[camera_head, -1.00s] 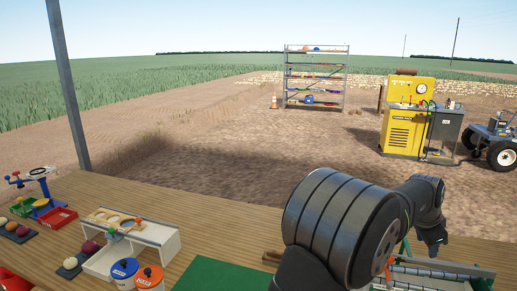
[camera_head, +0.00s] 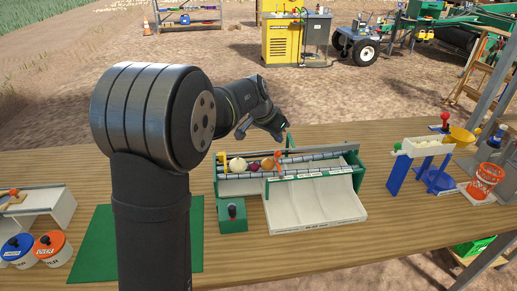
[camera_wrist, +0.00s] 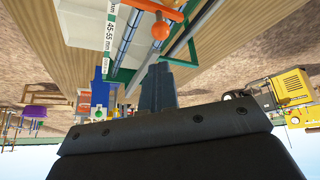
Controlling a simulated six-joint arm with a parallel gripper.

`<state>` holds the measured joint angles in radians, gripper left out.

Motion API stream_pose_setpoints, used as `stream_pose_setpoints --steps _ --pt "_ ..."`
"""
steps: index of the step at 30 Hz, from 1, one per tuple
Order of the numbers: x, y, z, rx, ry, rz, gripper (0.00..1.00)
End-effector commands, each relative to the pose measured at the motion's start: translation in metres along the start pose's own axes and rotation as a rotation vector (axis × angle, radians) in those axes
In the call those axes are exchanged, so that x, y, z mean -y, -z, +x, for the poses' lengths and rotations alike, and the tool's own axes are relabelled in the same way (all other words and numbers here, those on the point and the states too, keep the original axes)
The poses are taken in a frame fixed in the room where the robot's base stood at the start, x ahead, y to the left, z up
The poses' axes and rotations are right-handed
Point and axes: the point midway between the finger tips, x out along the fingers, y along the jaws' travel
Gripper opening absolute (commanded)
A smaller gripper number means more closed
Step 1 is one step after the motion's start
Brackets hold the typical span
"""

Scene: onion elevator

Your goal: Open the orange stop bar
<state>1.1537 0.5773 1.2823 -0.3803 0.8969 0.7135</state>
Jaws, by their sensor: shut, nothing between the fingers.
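The orange stop bar (camera_head: 277,160) stands across the grey rollers of the green-framed onion elevator (camera_head: 340,160). In the wrist view the orange bar (camera_wrist: 150,7) lies at the top, with an orange ball knob (camera_wrist: 160,30) on it. My gripper (camera_head: 284,127) is just above and behind the bar in the head view. In the wrist view its fingers (camera_wrist: 158,72) are shut and empty, below the knob and apart from it in the picture. A white onion (camera_head: 237,165), a purple onion (camera_head: 254,167) and an orange-brown onion (camera_head: 268,165) sit on the rollers left of the bar.
A green control box (camera_head: 233,214) stands at the elevator's front left. A white sorting tray (camera_head: 318,208) slopes toward the front. Free table lies in front of the tray.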

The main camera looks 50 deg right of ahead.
Motion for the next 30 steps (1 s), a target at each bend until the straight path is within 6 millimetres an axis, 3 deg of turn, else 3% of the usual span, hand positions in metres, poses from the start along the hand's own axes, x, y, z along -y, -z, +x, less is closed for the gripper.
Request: stream_pose_setpoints --steps 1,6,10,14,20,30 --pt "0.018 -0.020 -0.011 -0.019 -0.017 -0.104 0.00" --pt "0.050 -0.065 -0.038 -0.094 -0.080 -0.393 0.00" --pt "0.063 -0.085 -0.051 -0.137 -0.109 -0.529 0.00" --pt "0.067 -0.092 -0.054 -0.155 -0.121 -0.583 0.00" --pt "0.065 -0.089 -0.031 -0.153 -0.124 -0.586 0.00" --pt "0.060 -0.075 0.039 -0.153 -0.123 -0.584 0.00"
